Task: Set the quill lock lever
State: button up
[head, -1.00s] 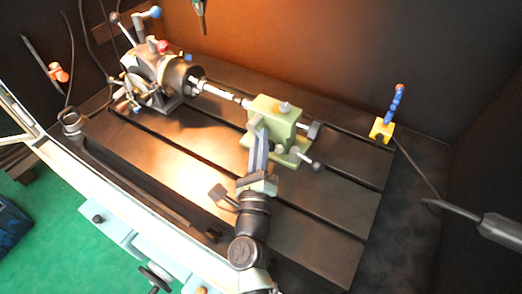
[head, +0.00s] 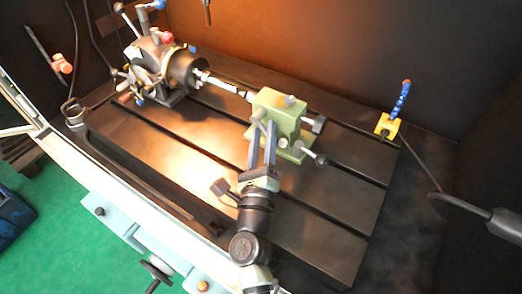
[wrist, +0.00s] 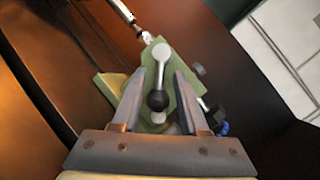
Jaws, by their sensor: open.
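The green tailstock (head: 280,113) stands on the slotted table. In the wrist view, the quill lock lever (wrist: 160,70) is a silver arm with a black ball knob (wrist: 157,100), lying on top of the green body (wrist: 178,70). The knob end points toward my gripper. My gripper (wrist: 159,75) is open, one finger on each side of the lever, with gaps visible on both sides. In the head view, my gripper (head: 263,135) is at the near side of the tailstock, and its fingers partly hide the lever.
A dark-knobbed handle (head: 318,159) sticks out from the tailstock's right side. The indexing head with chuck (head: 180,72) stands back left, with a silver shaft (head: 220,85) toward the tailstock. A yellow block with a blue hose (head: 387,125) is at right. The table front (head: 160,150) is clear.

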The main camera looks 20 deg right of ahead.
jog(key=b+v, duration=0.2)
jog(key=v, duration=0.9)
jog(key=shift+s+a+f, duration=0.1)
jog(key=shift+f, duration=0.1)
jog(key=shift+s+a, duration=0.25)
jog(key=shift+s, duration=0.4)
